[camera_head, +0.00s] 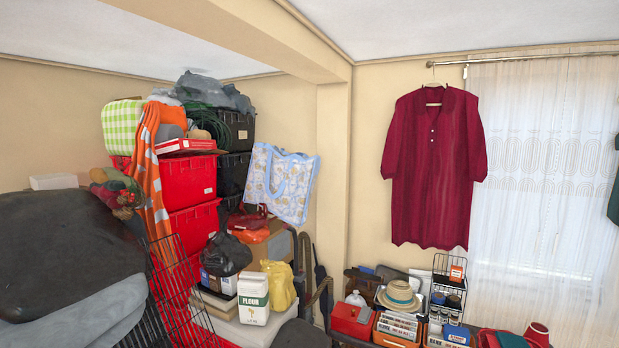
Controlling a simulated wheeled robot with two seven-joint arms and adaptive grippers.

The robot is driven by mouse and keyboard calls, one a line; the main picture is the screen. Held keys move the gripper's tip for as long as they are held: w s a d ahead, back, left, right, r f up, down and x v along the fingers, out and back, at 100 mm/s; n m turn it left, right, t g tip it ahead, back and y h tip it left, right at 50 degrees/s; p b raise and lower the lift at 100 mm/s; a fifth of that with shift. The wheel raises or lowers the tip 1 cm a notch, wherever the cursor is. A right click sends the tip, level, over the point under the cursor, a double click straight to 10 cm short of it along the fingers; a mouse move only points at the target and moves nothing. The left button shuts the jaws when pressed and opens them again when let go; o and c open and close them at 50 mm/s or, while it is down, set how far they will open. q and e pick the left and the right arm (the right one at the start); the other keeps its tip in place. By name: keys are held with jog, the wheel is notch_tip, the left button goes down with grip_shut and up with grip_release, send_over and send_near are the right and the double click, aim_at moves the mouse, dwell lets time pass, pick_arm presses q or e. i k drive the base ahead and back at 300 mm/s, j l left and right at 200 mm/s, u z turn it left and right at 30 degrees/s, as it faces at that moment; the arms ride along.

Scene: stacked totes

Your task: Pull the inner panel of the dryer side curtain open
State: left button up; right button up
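A sheer white curtain (545,170) with a faint arched pattern hangs at the right of the head view. It hangs from a metal rod (560,54) and covers a bright window. Its left edge is beside a hanging dark red garment (435,165). The curtain runs on to the right edge of the picture, and I cannot tell where one panel ends and another begins. No dryer can be made out. Neither of my grippers is in view.
Stacked red totes (190,185) and black totes (236,130) stand at the left, with bags and cloths on them. A straw hat (399,295), a small wire rack (449,280) and boxes crowd the area below the garment. Dark green cloth (613,195) hangs at the right edge.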

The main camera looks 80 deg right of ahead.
aim_at(587, 76)
jog(key=z, duration=4.4)
